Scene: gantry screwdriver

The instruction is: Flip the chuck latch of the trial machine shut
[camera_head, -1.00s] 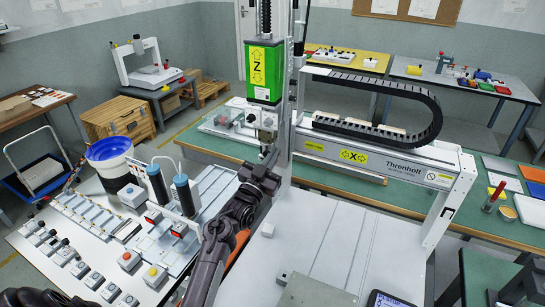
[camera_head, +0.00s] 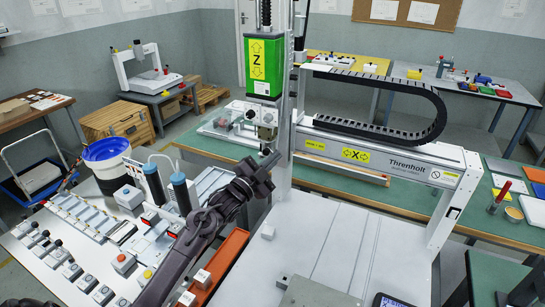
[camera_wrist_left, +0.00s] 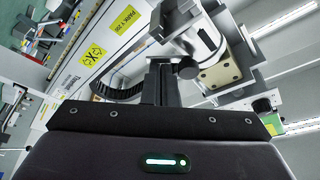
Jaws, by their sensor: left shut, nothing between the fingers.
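The trial machine is the gantry with a green Z head (camera_head: 264,68) over a pale bed. Its grey metal chuck (camera_head: 266,118) hangs under the head and looms large in the left wrist view (camera_wrist_left: 196,38). A small dark round knob (camera_wrist_left: 187,68) shows at the chuck there; I cannot tell whether it is the latch's end or how the latch stands. My left gripper (camera_head: 271,158) is shut and empty, just below the chuck. Its dark fingers also show in the left wrist view (camera_wrist_left: 158,75), close to the knob; contact is unclear. My right gripper is not in view.
The X beam (camera_head: 385,160) and its black cable chain (camera_head: 435,110) run right of the head. An orange tray (camera_head: 222,265) lies beside the bed. The bed's middle (camera_head: 330,240) is mostly clear.

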